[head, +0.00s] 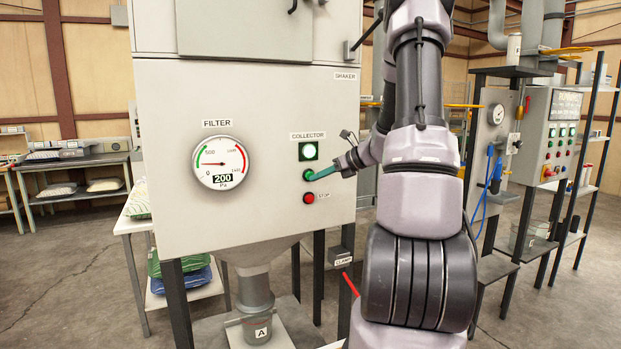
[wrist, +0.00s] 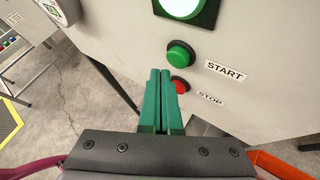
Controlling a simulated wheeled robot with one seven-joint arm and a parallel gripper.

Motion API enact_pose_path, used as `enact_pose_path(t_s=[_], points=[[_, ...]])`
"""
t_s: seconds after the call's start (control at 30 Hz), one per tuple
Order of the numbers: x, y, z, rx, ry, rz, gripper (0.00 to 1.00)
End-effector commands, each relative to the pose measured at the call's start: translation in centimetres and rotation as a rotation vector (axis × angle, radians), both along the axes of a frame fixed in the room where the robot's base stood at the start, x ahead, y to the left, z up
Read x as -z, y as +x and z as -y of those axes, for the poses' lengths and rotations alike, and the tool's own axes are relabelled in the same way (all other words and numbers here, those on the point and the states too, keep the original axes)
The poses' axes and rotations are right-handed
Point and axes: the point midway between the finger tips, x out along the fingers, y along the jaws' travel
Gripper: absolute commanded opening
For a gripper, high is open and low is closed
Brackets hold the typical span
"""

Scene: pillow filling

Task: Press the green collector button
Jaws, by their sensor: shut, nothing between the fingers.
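The green collector button (head: 307,174) sits on the pale cabinet front, under the lit green lamp (head: 308,151) and above the red stop button (head: 308,198). In the wrist view the green button (wrist: 180,53) is next to the START label, with the red button (wrist: 180,86) partly behind my fingers. My gripper (head: 314,177) is shut and empty, its green fingers pointing at the panel just right of the green button. In the wrist view my fingertips (wrist: 160,72) show just below and left of the green button. I cannot tell whether they touch it.
A round filter gauge (head: 220,163) is on the same panel to the left, reading 200. A clamp with a red handle (head: 350,284) is below the cabinet. A control panel (head: 548,135) stands at the right. Open floor lies at the left.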

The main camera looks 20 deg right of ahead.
Motion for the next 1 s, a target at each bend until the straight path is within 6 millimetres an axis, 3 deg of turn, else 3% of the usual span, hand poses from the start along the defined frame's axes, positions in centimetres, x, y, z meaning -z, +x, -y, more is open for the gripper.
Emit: enact_pose_path(t_s=[0.5, 1.0], points=[[0.0, -4.6, 0.2, 0.001, 0.000, 0.000, 0.00], [0.0, -4.7, 0.2, 0.001, -0.001, 0.000, 0.00]])
